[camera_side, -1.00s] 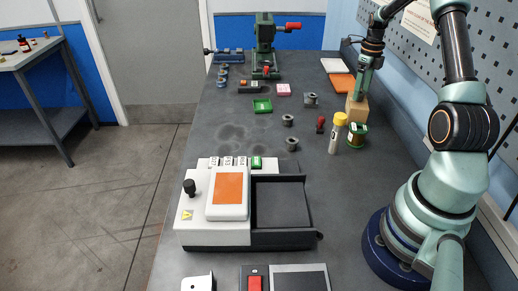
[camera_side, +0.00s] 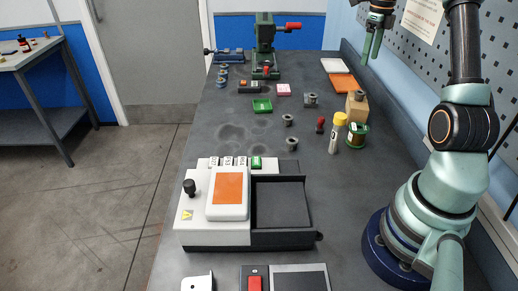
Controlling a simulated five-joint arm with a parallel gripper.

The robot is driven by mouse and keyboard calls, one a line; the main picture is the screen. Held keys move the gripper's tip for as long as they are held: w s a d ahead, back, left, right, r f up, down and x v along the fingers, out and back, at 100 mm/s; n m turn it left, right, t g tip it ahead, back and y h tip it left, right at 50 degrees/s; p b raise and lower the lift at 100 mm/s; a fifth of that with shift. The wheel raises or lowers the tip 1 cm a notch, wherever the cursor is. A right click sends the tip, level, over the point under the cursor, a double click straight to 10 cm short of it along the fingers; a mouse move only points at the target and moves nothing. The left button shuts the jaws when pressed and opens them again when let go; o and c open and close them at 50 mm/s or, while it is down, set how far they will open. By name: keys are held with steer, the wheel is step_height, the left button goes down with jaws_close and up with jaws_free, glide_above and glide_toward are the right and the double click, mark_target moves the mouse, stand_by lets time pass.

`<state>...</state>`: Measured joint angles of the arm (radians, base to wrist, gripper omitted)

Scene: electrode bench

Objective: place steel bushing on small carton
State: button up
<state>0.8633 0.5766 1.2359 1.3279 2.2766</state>
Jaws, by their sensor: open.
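The small carton (camera_side: 357,108) is a tan box at the right side of the bench, near the back wall. A small dark grey piece, which looks like a steel bushing (camera_side: 359,95), rests on its top; it is too small to tell its exact seat. My gripper (camera_side: 371,56) is open and empty, above and apart from the carton. Other grey bushing-like parts stand on the bench: one by the middle (camera_side: 288,120), one nearer the front (camera_side: 291,143), and a squarer grey one (camera_side: 311,99) left of the carton.
A yellow-capped tube (camera_side: 337,134), a green-and-brown spool (camera_side: 356,136) and a red-topped piece (camera_side: 320,125) stand in front of the carton. A white machine with an orange screen (camera_side: 228,188) fills the front.

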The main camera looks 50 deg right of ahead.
steer(key=w+a+r+n+t, duration=0.1)
steer(key=a+r+n, duration=0.2)
steer(key=a+n, duration=0.35)
steer(key=w+a+r+n+t+h, duration=0.1)
steer(key=a+r+n, duration=0.1)
steer(key=a+n, duration=0.45)
steer(key=w+a+r+n+t, duration=0.1)
steer(key=a+r+n, duration=0.3)
steer(key=a, duration=0.5)
steer(key=s+a+f+n+t, duration=0.1)
steer(key=s+a+f+n, duration=0.1)
steer(key=a+n, duration=0.6)
steer(key=s+a+f+n+t+y, duration=0.1)
steer(key=s+a+f+n, duration=0.1)
steer(key=s+a+n, duration=0.3)
steer(key=a+n, duration=0.3)
steer(key=n, duration=0.3)
steer(key=shift+f+t, duration=0.25)
steer(key=shift+t, duration=0.05)
